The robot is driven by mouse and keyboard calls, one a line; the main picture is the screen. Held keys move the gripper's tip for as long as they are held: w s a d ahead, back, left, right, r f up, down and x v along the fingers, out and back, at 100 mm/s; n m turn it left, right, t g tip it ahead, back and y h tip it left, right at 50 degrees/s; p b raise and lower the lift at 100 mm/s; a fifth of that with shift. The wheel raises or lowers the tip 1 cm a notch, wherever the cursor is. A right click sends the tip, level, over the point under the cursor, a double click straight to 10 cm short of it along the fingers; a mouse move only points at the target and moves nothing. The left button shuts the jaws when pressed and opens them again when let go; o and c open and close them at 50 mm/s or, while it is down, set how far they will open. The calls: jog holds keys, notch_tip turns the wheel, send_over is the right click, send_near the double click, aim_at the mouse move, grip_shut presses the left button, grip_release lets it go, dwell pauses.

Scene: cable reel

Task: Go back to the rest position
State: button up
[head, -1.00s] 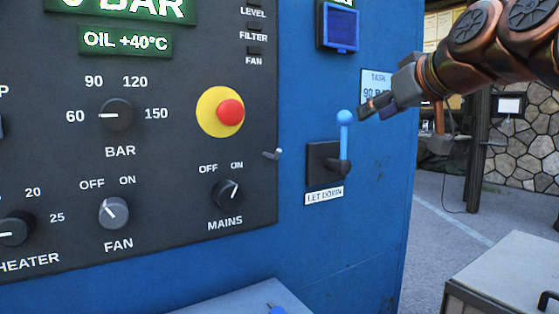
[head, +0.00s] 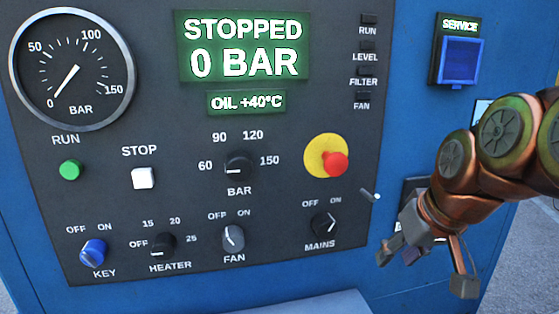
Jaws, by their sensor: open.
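My gripper (head: 393,252) is open and empty at the right of the head view, in front of the blue cabinet and to the right of the MAINS knob (head: 324,223). It appears apart from the panel. Behind my arm, the dark base of the let-down lever (head: 413,186) shows only in part; its blue handle is hidden. The control panel (head: 290,185) fills the middle of the view. Its display (head: 244,47) reads STOPPED, 0 BAR, and the oil display (head: 246,102) reads +40°C.
The red emergency button (head: 335,164) on its yellow plate and a small toggle (head: 370,195) stick out left of my arm. A blue SERVICE box (head: 459,61) is above it. A pale ledge (head: 300,305) juts out below the panel. Grey floor (head: 530,250) shows at the right.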

jog(key=s+f+g+p, duration=0.2)
jog(key=s+g+p, duration=0.1)
jog(key=s+p, duration=0.4)
jog(key=s+a+f+m+g+h+p, duration=0.1)
jog(key=s+g+p, duration=0.3)
jog(key=s, duration=0.9)
jog(key=f+p, duration=0.1)
jog(key=p, duration=0.1)
jog(key=shift+s+a+f+h+p, duration=0.15)
jog(key=shift+f+h+p, duration=0.15)
jog(key=shift+f+p, duration=0.1)
jog(key=shift+s, duration=0.1)
